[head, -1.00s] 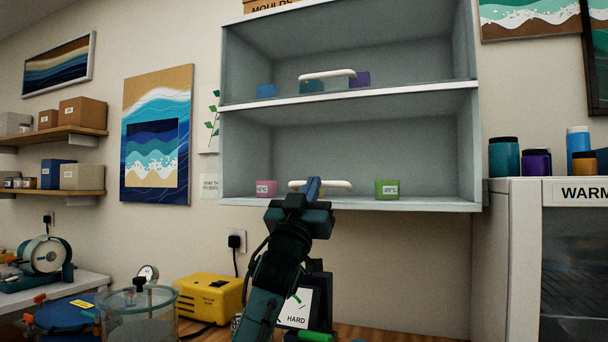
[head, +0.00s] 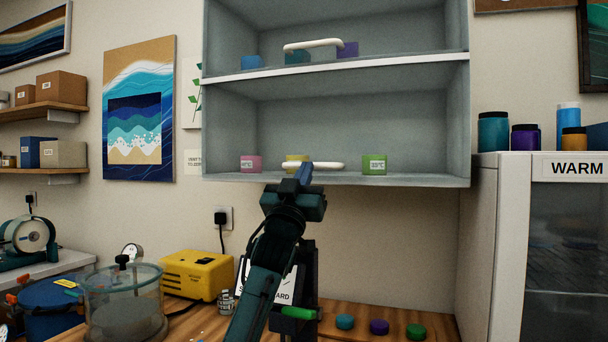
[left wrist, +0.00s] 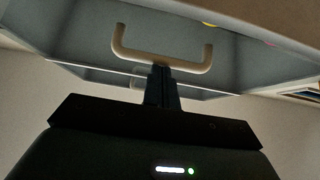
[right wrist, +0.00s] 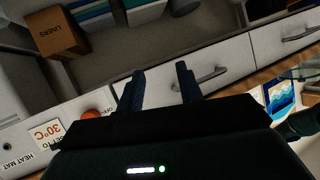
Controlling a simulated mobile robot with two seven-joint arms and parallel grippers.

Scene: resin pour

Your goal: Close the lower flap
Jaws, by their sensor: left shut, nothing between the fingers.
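The wall cabinet (head: 206,120) has an upper and a lower compartment. A white bar handle (head: 314,166) crosses the front of the lower one near its bottom edge. The flap's panel seems clear, and I cannot tell how far it stands from closed. My left gripper (head: 304,174) is shut and empty, its fingertips at the left-middle of this handle. In the left wrist view the shut fingers (left wrist: 160,72) reach the handle bar (left wrist: 188,68); whether they touch is unclear. My right gripper (right wrist: 158,78) is open and empty, in front of drawers.
A second white handle (head: 312,46) crosses the upper compartment. Pink (head: 250,163), yellow (head: 296,158) and green (head: 374,165) blocks stand in the lower one. Below are a yellow device (head: 198,276), a clear pot (head: 122,305) and coloured lids. The warm cabinet (head: 480,240) stands right.

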